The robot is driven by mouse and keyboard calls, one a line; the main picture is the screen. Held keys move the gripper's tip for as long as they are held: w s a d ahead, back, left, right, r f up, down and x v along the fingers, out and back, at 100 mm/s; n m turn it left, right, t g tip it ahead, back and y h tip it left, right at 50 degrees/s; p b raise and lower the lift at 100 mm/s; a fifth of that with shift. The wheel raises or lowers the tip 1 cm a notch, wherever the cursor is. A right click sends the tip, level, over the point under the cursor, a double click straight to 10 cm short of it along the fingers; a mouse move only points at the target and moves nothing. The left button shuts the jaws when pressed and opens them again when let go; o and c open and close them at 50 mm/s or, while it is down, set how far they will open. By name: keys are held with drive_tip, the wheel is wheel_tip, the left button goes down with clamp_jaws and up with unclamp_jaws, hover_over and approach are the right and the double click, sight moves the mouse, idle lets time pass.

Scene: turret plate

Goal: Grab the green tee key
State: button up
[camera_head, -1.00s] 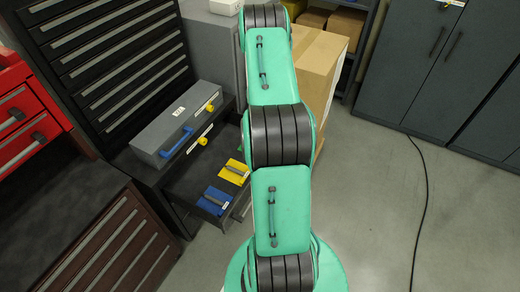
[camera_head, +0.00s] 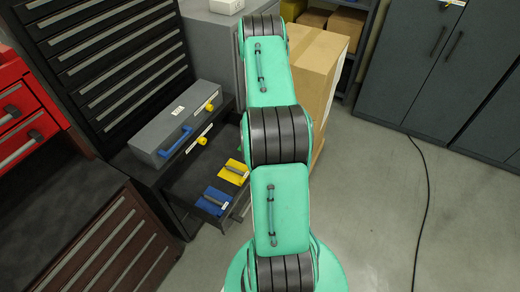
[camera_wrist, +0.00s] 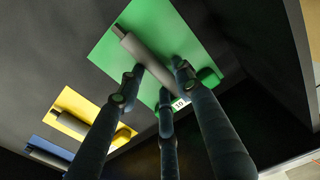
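In the wrist view a green plate (camera_wrist: 196,40) lies in the dark drawer. On it rests the green tee key (camera_wrist: 146,50), seen as a grey rod with a green bar at its lower right end. A small numbered white tag (camera_wrist: 180,103) is near that end. My gripper (camera_wrist: 157,75) is open, with its dark fingers reaching over the plate on either side of the grey rod. I cannot tell whether they touch it. In the head view my arm hides the gripper and the green key.
A yellow plate (camera_head: 235,170) and a blue plate (camera_head: 213,200), each with a grey rod, lie in the same open drawer. A long grey box (camera_head: 178,122) with a blue handle stands beside them. A cardboard box (camera_head: 325,70) is behind my arm. The floor at right is clear except for a cable.

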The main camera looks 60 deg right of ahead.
idle(0.4)
clamp_jaws()
drive_tip(key=shift+r, duration=0.1)
wheel_tip(320, 180, up, 10)
drive_tip(key=p, duration=0.2)
idle(0.4)
idle(0.5)
